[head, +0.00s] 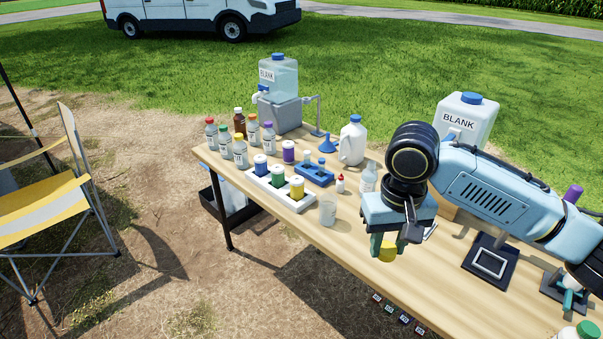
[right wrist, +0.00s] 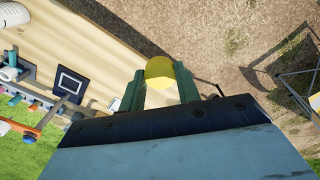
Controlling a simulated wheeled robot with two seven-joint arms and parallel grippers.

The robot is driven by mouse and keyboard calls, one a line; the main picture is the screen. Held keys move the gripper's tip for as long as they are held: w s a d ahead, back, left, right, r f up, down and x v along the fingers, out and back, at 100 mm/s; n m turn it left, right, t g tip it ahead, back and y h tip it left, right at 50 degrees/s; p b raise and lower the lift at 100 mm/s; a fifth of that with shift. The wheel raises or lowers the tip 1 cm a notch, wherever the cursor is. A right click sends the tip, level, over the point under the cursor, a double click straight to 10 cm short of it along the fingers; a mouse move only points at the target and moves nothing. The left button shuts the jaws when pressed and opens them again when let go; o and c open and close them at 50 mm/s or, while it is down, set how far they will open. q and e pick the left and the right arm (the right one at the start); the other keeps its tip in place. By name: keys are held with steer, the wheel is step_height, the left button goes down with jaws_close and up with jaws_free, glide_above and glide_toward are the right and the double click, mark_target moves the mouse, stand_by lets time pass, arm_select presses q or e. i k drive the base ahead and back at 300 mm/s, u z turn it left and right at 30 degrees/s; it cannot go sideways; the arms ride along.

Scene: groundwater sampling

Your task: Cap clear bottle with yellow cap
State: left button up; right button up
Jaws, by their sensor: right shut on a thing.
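My right gripper (head: 388,250) reaches in from the right and points down near the front edge of the table. It is shut on the yellow cap (head: 388,253), which shows just below the fingers. In the right wrist view the yellow cap (right wrist: 159,69) sits between the two green fingers (right wrist: 160,85). A clear bottle (head: 368,178) with a pale label stands upright on the table, just left of and behind my right gripper. Whether its top is open is too small to tell. My left gripper is not in view.
The wooden table (head: 350,235) also bears a clear cup (head: 327,212), a white rack (head: 262,186) of coloured containers, several capped bottles, a white jug (head: 353,142) and two BLANK containers (head: 279,77). A dark square stand (head: 489,261) is at right. The near table edge is close.

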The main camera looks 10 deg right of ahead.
mark_target(368, 180)
steer(key=u, duration=0.3)
steer(key=i, duration=0.75)
steer(key=z, duration=0.75)
steer(key=i, duration=0.55)
steer(key=z, duration=0.65)
